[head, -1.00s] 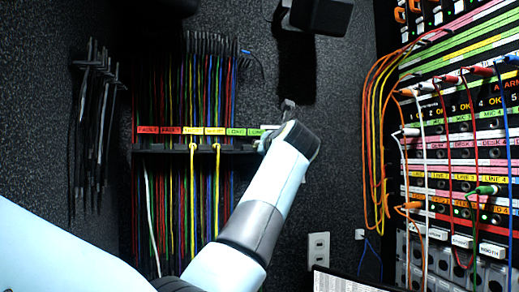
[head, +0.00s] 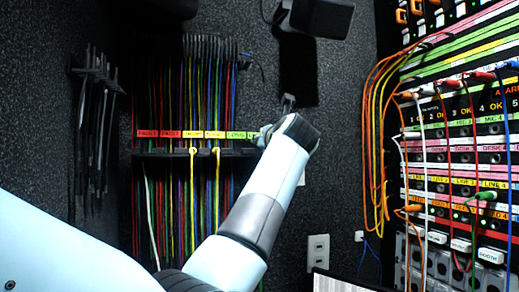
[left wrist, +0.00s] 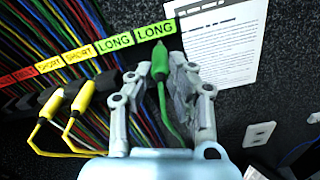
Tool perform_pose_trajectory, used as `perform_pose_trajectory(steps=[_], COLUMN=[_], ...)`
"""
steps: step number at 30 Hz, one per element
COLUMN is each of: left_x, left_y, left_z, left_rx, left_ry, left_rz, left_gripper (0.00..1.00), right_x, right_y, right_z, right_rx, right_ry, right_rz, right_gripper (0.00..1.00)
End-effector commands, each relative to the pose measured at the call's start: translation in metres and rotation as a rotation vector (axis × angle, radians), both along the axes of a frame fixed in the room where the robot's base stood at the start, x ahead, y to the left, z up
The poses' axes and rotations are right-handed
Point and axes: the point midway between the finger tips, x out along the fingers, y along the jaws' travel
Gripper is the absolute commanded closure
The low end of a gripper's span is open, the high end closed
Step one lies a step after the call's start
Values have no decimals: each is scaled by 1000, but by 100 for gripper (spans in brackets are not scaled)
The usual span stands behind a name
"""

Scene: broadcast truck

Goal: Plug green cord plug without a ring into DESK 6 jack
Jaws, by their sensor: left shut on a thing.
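My left gripper (left wrist: 165,85) is shut on a green plug (left wrist: 160,62) in the left wrist view. The plug stands upright between the fingers, below the green LONG labels, with its green cord (left wrist: 164,105) hanging down. I see no ring on it, but the picture is small. In the head view my left gripper (head: 288,104) is at the right end of the cord rack, and the wrist hides the plug. The DESK row (head: 495,150) has pink labels on the jack panel at the right. I cannot make out DESK 6. My right gripper is not in view.
The cord rack (head: 170,152) holds many coloured cords, with two yellow plugs (left wrist: 83,97) near the gripper. Another green plug (head: 484,196) sits in the jack panel. Cords hang across the panel, and orange and yellow cords (head: 374,130) hang beside it. A monitor (head: 318,15) is above.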

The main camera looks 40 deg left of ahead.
Motion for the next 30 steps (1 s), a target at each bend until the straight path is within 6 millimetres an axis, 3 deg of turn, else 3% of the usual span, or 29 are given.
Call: perform_pose_trajectory(steps=[11, 30], left_x=[-1, -20], left_y=[-1, -23], left_z=[1, 0], left_rx=[0, -1], left_ry=[0, 1], left_rz=[0, 0], left_gripper=[100, 100], right_x=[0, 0], right_y=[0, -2], right_z=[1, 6], right_rx=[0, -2], right_ry=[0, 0], right_rz=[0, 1], right_gripper=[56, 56])
